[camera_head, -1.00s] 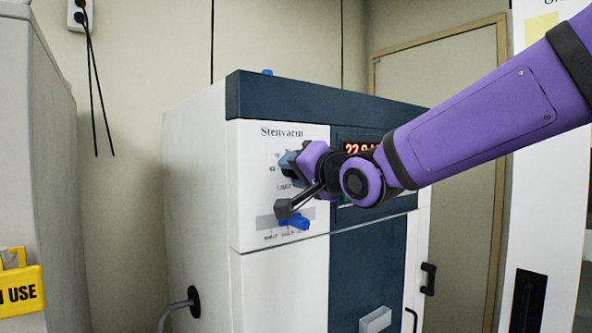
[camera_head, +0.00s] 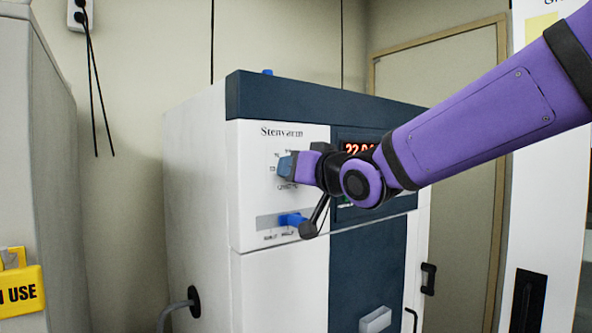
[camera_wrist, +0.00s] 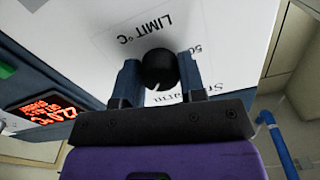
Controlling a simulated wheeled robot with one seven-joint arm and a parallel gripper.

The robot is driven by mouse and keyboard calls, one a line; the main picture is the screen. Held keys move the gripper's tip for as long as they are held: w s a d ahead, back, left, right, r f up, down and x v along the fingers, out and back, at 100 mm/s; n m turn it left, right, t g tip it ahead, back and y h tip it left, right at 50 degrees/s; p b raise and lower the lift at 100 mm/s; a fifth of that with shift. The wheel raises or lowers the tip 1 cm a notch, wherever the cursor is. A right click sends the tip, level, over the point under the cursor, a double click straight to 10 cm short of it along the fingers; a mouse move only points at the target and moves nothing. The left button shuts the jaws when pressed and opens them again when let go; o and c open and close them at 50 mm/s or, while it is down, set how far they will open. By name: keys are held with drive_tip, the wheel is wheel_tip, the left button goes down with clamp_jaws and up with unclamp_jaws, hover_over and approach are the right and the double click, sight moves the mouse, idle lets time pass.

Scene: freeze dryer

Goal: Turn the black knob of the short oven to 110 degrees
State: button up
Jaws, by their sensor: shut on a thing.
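The oven (camera_head: 285,180) is a white cabinet with a dark blue top band, marked "Stenvarm". Its black knob (camera_wrist: 158,66) is on the white front panel, inside a printed temperature scale; in the head view my gripper hides it. My gripper (camera_wrist: 158,78) is shut on the knob, with one finger on each side; it also shows in the head view (camera_head: 285,166). In the wrist view the panel appears turned over, and a short white mark shows on the knob's lower edge. The red display (camera_head: 358,148) is partly covered by my arm in the head view.
A blue handle (camera_head: 291,220) sits just below the knob on the panel. A grey cabinet with a yellow "IN USE" sign (camera_head: 22,290) stands at the left. A black door handle (camera_head: 428,281) and a grey pipe (camera_head: 178,308) stick out from the oven.

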idle(0.4)
drive_tip(key=o, duration=0.9)
drive_tip(key=v, duration=1.1)
drive_tip(key=shift+w, duration=0.1)
